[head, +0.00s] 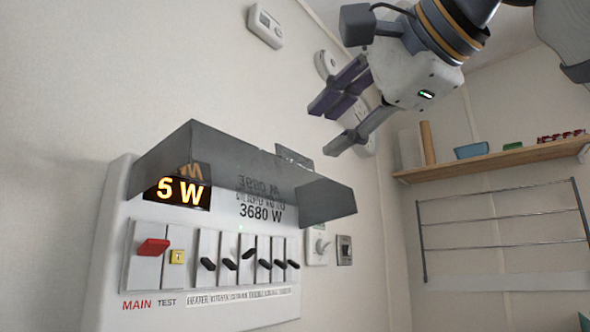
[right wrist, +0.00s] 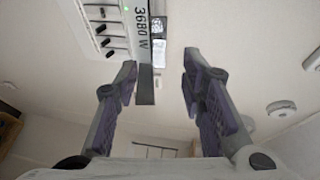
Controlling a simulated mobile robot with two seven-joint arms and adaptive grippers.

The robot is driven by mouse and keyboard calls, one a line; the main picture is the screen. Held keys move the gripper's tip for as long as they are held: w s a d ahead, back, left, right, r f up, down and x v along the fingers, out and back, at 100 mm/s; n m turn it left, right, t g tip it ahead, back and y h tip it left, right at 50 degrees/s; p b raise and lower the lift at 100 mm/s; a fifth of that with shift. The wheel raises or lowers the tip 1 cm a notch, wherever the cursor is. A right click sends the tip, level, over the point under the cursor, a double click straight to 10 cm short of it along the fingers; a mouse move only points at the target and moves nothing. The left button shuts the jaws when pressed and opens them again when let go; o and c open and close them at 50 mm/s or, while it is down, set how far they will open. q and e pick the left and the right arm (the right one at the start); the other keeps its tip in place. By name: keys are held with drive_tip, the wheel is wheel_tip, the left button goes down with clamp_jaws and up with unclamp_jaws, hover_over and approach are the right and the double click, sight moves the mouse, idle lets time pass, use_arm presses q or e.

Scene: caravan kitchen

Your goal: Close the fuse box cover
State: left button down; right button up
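The white fuse box (head: 115,270) is on the wall at the left in the head view, with its row of black switches and red main switch exposed. Its smoky see-through cover (head: 325,203) is raised and sticks out from the box above the switches. The cover also shows in the right wrist view as a dark strip (right wrist: 145,88), nearer the left finger. My right gripper (head: 322,129) is above and to the right of the cover, its fingers apart and empty. Its fingers (right wrist: 160,62) also show spread in the right wrist view. My left gripper is out of view.
A thermostat (head: 265,26) and round fittings are on the wall above. A knob switch (head: 318,247) and small socket (head: 344,250) are right of the box. A wooden shelf (head: 490,159) and a wire rack (head: 505,241) are at the right. The space before the box looks clear.

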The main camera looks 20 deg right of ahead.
sight(297, 158)
drive_tip(key=x, duration=1)
drive_tip(key=shift+a, duration=0.1)
drive_tip(key=shift+c, duration=0.3)
clamp_jaws()
